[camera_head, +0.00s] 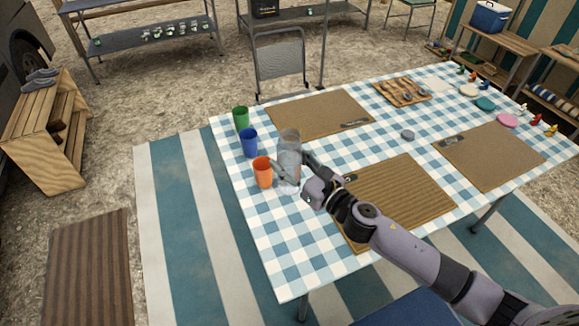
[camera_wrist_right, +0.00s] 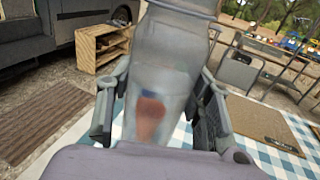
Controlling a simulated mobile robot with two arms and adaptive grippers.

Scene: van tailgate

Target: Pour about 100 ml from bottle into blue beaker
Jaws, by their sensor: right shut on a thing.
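A clear grey bottle (camera_head: 289,150) stands upright near the left edge of the checked table. My right gripper (camera_head: 291,174) is shut around its lower part; I cannot tell whether the base touches the cloth. In the right wrist view the bottle (camera_wrist_right: 170,70) fills the middle between the fingers (camera_wrist_right: 160,112). The blue beaker (camera_head: 249,142) stands upright to the left of the bottle, between a green beaker (camera_head: 241,118) and an orange beaker (camera_head: 263,172). Blurred blue and orange patches show through the bottle in the wrist view. My left gripper is out of view.
The orange beaker is very close to the bottle and my gripper. Brown placemats (camera_head: 321,118) lie on the table (camera_head: 290,262), with a small grey round thing (camera_head: 407,134) among them. A chair (camera_head: 280,62) stands behind.

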